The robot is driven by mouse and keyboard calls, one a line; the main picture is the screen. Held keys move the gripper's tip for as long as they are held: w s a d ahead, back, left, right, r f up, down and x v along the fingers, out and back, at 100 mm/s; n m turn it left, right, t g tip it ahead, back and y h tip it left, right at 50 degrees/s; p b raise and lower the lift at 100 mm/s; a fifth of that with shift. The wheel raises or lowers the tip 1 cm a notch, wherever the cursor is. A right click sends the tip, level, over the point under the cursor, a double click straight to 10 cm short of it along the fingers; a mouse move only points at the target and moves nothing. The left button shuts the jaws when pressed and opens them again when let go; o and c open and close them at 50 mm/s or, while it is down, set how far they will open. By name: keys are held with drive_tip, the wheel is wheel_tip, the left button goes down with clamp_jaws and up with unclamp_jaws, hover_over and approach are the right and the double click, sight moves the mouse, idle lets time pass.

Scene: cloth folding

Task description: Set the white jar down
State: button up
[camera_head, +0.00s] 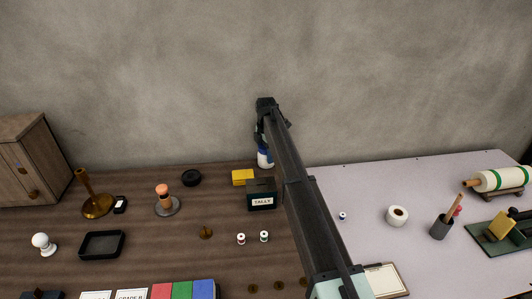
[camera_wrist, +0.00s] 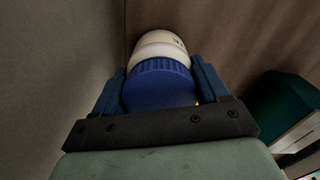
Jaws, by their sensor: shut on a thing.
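The white jar (camera_head: 265,161) has a blue lid and shows just below my gripper (camera_head: 264,143) in the head view, near the back edge of the table against the wall. In the wrist view the white jar (camera_wrist: 160,47) and its blue ribbed lid (camera_wrist: 160,87) sit between the two fingers of my gripper (camera_wrist: 160,85), which is shut on it. My arm hides part of the jar in the head view. I cannot tell whether the jar's base touches the table.
A dark tally box (camera_head: 261,195) and a yellow block (camera_head: 242,177) stand close to the jar's front left. A black round item (camera_head: 191,178) lies further left. Two small spools (camera_head: 241,239) lie in front. A pale cloth-like surface (camera_head: 370,180) covers the right side.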

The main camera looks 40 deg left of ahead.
idle(0.3)
drive_tip(key=o, duration=1.4)
drive_tip(key=shift+f, duration=0.15)
wheel_tip(320, 180, up, 12)
drive_tip(key=shift+r, duration=0.2)
drive_tip(key=shift+d, duration=0.1)
